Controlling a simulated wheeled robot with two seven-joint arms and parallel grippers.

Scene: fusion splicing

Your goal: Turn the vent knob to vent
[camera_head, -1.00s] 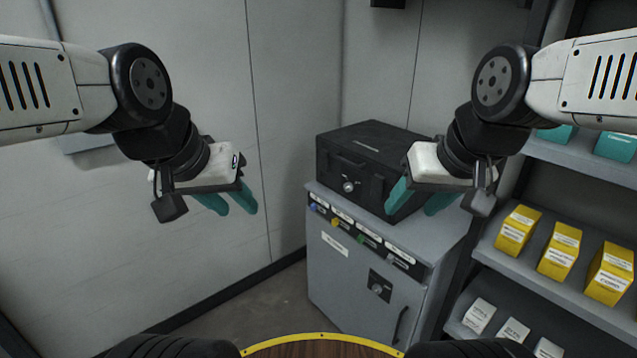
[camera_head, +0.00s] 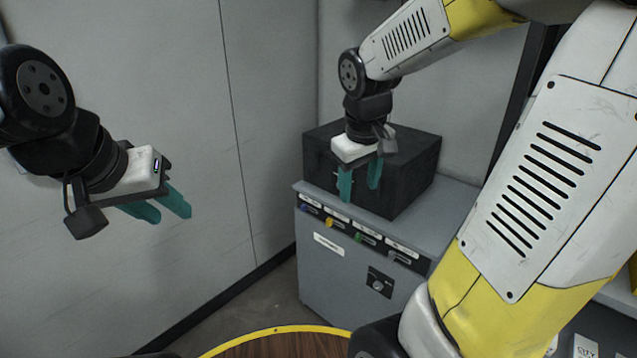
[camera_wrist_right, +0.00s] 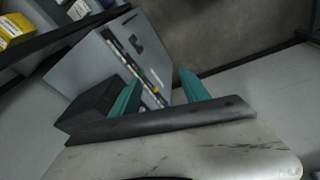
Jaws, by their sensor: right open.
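A grey cabinet (camera_head: 335,265) stands ahead with a black box (camera_head: 415,165) on top. The cabinet front has a round knob on a dark plate (camera_head: 379,284). The box's front knob, seen earlier, is now hidden behind my right gripper; I cannot read which knob is the vent knob. My right gripper (camera_head: 360,192) is open and empty, fingers pointing down in front of the box; contact cannot be told. In the right wrist view its fingers (camera_wrist_right: 160,80) are apart, with the cabinet (camera_wrist_right: 90,68) beyond. My left gripper (camera_head: 169,213) is open and empty before the left wall.
A row of coloured handles with labels (camera_head: 358,238) runs along the cabinet's top front. A round wooden surface with a yellow rim (camera_head: 270,330) is at the bottom. My right arm covers much of the right side. Shelves with yellow boxes (camera_wrist_right: 14,28) show in the right wrist view.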

